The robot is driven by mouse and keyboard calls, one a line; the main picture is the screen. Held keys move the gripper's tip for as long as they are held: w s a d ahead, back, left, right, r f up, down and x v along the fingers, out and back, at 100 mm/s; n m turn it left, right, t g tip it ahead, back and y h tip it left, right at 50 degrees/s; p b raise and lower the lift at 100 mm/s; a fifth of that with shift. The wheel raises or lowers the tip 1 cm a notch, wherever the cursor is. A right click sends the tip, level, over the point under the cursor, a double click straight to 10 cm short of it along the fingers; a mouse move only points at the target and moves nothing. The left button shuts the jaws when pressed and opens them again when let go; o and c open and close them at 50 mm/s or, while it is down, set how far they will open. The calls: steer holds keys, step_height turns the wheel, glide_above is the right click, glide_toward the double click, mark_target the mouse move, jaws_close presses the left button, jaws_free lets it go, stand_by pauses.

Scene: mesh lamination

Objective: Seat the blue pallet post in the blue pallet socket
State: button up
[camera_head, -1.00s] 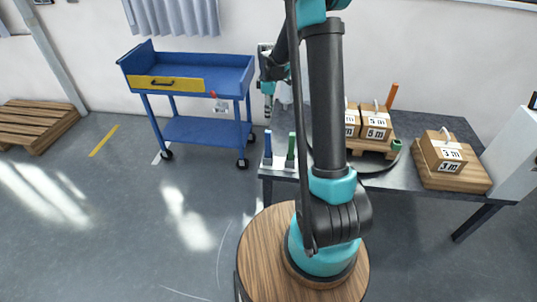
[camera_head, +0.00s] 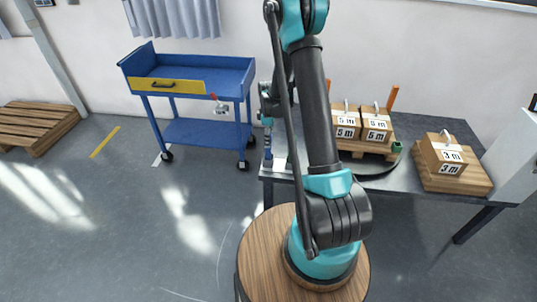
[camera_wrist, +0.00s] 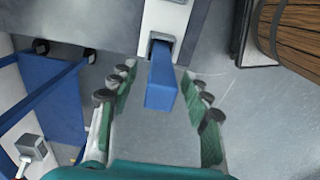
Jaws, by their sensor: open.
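The blue pallet post (camera_wrist: 161,82) stands in a white holder (camera_wrist: 190,20) in the wrist view. My gripper (camera_wrist: 157,92) is open, with its green-padded fingers on either side of the post and visible gaps on both sides. The small pallet (camera_head: 370,148) carries boxes on the table, with an orange post (camera_head: 392,96) and a green corner piece (camera_head: 397,147). I cannot make out the blue pallet socket; my arm covers part of the pallet.
The grey table (camera_head: 425,192) also holds a wooden board (camera_head: 473,180) with boxes at right. A blue cart (camera_head: 205,130) stands left of the table. A round wooden stand (camera_head: 258,255) is under my arm. Open floor lies at left.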

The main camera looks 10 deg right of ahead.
mark_target(269, 150)
step_height(269, 150, down, 2)
steer(key=shift+f, duration=0.2)
steer(key=shift+c, duration=0.4)
jaws_close()
